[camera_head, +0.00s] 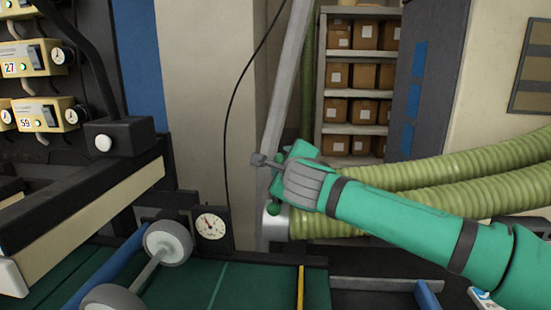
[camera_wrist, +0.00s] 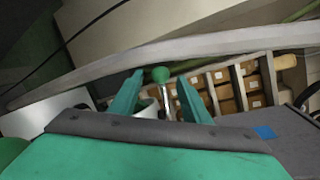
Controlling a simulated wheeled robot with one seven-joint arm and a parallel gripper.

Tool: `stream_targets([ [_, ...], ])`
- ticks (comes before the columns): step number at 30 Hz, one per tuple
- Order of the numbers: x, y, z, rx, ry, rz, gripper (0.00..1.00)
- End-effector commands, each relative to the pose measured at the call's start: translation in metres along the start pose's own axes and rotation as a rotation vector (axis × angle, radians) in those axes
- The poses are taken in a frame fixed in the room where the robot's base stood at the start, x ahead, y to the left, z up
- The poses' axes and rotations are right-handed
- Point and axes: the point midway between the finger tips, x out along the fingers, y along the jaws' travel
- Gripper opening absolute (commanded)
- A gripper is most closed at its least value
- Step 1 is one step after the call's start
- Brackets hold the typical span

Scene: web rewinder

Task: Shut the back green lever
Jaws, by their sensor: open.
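A green ball knob (camera_wrist: 161,74) on a thin metal rod shows in the wrist view, between the tips of my gripper (camera_wrist: 160,80). I take it for the back green lever. My gripper's two green fingers are apart, one on each side of the knob; I cannot tell whether they touch it. In the head view my gripper (camera_head: 283,166) is beside the slanted grey bar (camera_head: 285,85), near a small dark clamp (camera_head: 258,159). There the lever is mostly hidden by my gripper. Another green knob (camera_head: 273,208) shows just below it.
Ribbed green hoses (camera_head: 420,200) run behind and below my arm. A shelf of brown boxes (camera_head: 350,75) stands behind. A dial gauge (camera_head: 210,224) and a grey-wheeled roller (camera_head: 166,244) are at lower left. Yellow control units (camera_head: 35,58) are at far left.

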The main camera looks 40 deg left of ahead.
Motion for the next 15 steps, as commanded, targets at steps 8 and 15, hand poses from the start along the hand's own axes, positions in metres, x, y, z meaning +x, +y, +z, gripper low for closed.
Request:
stream_targets([
  [8, 0.050, 0.000, 0.000, 0.004, -0.002, -0.001, 0.43],
  [15, 0.077, 0.000, 0.001, 0.003, -0.003, -0.001, 0.43],
])
